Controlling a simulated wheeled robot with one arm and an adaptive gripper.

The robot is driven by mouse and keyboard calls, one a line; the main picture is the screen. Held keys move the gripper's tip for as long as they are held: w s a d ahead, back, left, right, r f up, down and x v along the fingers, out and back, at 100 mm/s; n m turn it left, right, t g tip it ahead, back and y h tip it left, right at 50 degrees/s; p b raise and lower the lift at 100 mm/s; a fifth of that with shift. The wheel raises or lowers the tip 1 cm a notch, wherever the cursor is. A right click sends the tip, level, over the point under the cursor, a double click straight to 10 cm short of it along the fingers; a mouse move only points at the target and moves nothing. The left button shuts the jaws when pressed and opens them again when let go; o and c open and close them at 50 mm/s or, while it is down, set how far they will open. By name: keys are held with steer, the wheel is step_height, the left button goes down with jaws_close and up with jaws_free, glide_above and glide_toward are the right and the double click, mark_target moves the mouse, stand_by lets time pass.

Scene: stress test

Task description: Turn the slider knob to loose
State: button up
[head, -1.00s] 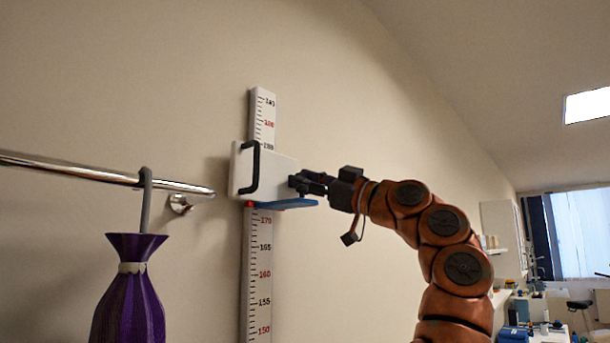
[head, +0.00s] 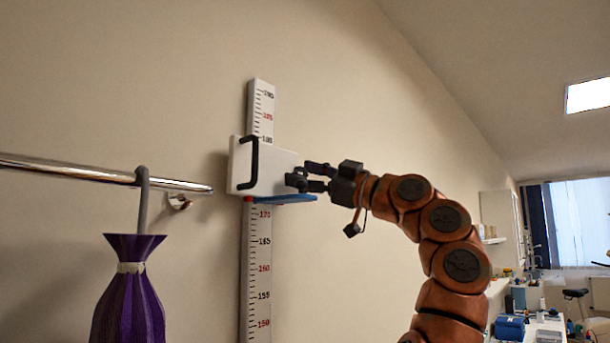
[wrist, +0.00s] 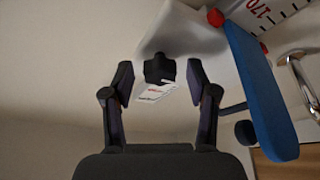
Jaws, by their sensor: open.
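The white slider (head: 262,168) sits on a wall-mounted height ruler (head: 256,275), with a black bracket on its left side and a blue plate (head: 285,199) under it. In the wrist view the black slider knob (wrist: 159,67) stands out from the slider's white body (wrist: 186,33). A small white tag with red and black lettering (wrist: 156,93) shows just below the knob. My gripper (wrist: 160,80) is open, with one finger on each side of the knob and visible gaps between. In the head view my gripper (head: 309,173) is at the slider's right side.
A chrome rail (head: 95,174) on the wall at left carries a hook with a purple vase-shaped object (head: 130,290). The blue plate (wrist: 262,90) lies close to the right finger in the wrist view. A cluttered counter (head: 540,328) is at far right.

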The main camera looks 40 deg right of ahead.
steer(key=v, duration=1.2)
stand_by(0.6)
